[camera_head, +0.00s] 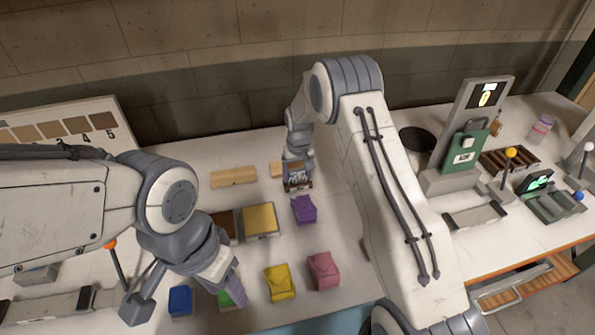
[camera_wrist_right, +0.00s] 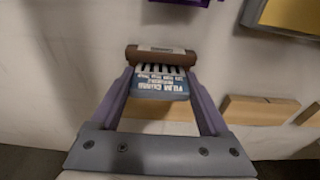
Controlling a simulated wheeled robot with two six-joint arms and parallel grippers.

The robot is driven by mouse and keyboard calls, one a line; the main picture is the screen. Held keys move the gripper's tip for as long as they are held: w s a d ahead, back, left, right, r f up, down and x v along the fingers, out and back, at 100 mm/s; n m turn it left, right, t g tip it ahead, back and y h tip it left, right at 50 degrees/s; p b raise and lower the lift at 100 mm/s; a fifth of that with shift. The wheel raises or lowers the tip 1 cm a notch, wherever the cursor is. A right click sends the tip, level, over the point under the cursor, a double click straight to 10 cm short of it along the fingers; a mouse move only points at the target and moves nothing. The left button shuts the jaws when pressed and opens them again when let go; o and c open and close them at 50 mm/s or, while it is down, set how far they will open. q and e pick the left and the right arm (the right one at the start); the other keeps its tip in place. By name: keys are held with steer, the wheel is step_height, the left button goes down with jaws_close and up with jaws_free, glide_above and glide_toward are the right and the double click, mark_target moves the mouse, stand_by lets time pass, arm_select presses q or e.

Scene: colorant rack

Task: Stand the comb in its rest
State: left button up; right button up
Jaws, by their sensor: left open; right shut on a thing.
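The comb (camera_head: 297,184) is a small piece with a brown bar, dark and light teeth and a blue printed label. In the right wrist view the comb (camera_wrist_right: 160,86) sits between both fingers of my right gripper (camera_wrist_right: 160,80), which is shut on it. In the head view my right gripper (camera_head: 298,165) is over the back middle of the table, behind the purple block. I cannot tell whether the comb touches the table. My left gripper (camera_head: 230,284) is open, low beside a green block (camera_head: 230,296) at the front. I cannot tell for certain which piece is the rest.
Wooden bars (camera_head: 232,176) lie at the back; they also show in the right wrist view (camera_wrist_right: 258,110). A yellow-topped tray (camera_head: 259,220), purple block (camera_head: 305,210), yellow block (camera_head: 279,282), pink block (camera_head: 323,270) and blue block (camera_head: 180,300) stand nearby.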

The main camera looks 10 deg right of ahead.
steer(key=shift+f, duration=0.1)
steer(key=shift+f, duration=0.15)
steer(key=o, duration=1.2)
